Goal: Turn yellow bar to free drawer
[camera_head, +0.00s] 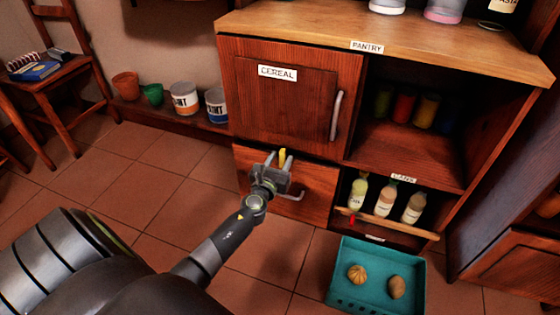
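The yellow bar (282,155) is a small upright piece at the top edge of the lower left drawer (315,183), just below the cereal door. The drawer looks shut and has a grey handle (291,196) at its middle. My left gripper (277,163) is in front of the drawer's upper part, with its fingers apart and the yellow bar showing between or just behind them. I cannot tell whether the fingers touch the bar. My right gripper is not in view.
The cereal door (290,90) is shut above the drawer. A teal crate (340,292) with two vegetables stands on the floor at the right front. Bottles (385,199) stand on an open low shelf to the right. Tiled floor on the left is clear.

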